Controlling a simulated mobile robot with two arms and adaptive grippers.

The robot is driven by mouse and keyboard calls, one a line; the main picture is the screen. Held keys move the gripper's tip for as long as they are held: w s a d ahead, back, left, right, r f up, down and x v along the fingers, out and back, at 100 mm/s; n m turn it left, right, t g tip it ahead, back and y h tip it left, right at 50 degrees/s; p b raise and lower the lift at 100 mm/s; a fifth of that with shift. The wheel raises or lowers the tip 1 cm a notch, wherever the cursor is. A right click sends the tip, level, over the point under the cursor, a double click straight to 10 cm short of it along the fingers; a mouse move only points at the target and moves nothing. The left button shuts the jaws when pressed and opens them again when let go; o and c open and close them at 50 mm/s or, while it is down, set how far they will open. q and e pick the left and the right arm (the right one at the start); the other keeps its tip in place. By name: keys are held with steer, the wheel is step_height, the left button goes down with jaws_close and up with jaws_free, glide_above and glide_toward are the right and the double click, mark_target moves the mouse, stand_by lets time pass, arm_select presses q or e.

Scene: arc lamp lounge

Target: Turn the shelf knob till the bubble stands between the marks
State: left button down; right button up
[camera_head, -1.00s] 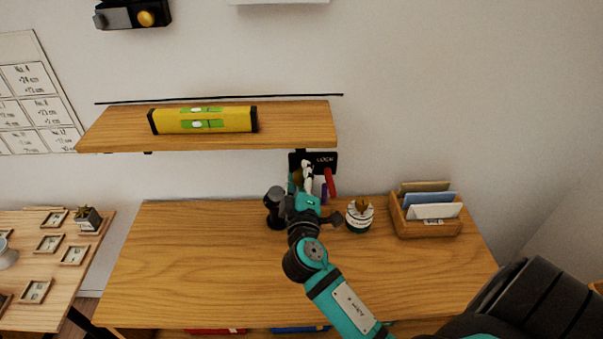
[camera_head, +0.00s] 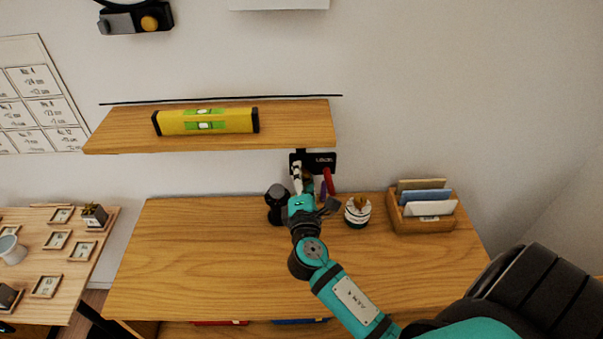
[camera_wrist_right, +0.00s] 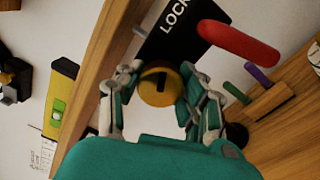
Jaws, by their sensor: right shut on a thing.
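The yellow spirit level (camera_head: 170,124) lies on the wooden wall shelf (camera_head: 290,120). Its pale bubble (camera_head: 204,126) stands near the middle of the green vial in the head view; the marks are too small to make out. The round yellow-orange shelf knob (camera_wrist_right: 157,88) with a dark mark shows in the right wrist view, beneath the shelf. My right gripper (camera_wrist_right: 160,95) is shut on it, with fingers on both sides. In the head view my right gripper (camera_head: 302,183) hides the knob. My left gripper is not in view.
A black LOCK plate (camera_head: 322,158) with a red lever (camera_head: 328,181) is right beside my gripper. On the desk (camera_head: 200,260) stand a black object (camera_head: 277,203), a striped pot (camera_head: 358,213) and a wooden card holder (camera_head: 422,222). The desk's front is clear.

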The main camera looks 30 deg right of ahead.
steer(key=shift+n, duration=0.4)
steer(key=o, duration=1.2)
steer(key=shift+a, duration=0.1)
steer(key=v, duration=1.2)
